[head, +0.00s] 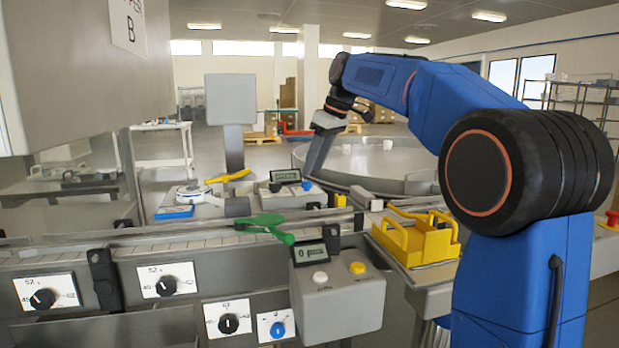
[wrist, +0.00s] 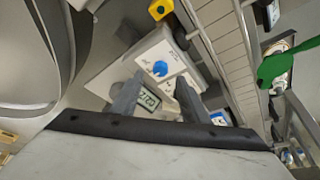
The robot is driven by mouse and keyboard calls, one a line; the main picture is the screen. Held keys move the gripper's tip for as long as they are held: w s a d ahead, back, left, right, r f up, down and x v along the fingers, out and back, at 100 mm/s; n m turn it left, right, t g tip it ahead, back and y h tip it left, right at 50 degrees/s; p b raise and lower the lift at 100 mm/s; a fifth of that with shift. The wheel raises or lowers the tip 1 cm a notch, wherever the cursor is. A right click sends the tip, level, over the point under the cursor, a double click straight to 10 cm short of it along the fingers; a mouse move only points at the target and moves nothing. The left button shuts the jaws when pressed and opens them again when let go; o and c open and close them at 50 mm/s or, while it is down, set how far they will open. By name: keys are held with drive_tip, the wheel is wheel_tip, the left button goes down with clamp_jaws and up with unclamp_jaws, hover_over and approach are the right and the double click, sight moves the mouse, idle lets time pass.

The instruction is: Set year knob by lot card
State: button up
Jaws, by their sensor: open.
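My gripper (head: 312,168) reaches down over the bench beside a small unit with a display (head: 285,176). In the wrist view my gripper (wrist: 160,82) is open, with one finger on each side of the space in front of a blue knob (wrist: 160,68). The knob sits on a white plate; its print is too small to read. The unit's display (wrist: 148,98) shows between the fingers, its digits hard to read. I cannot tell which knob is the year knob. A blue-and-white card (head: 175,212) lies on the bench; I cannot tell if it is the lot card.
A green lever (head: 265,225) and a grey box with another display (head: 310,253) stand in front. Black dials (head: 42,298) and another blue knob (head: 277,330) are on the front panel. A yellow caddy (head: 425,240) is at right. A round table (head: 375,165) is behind.

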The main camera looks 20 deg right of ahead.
sight(307, 182)
drive_tip(key=shift+x, duration=2.4)
drive_tip(key=c, duration=1)
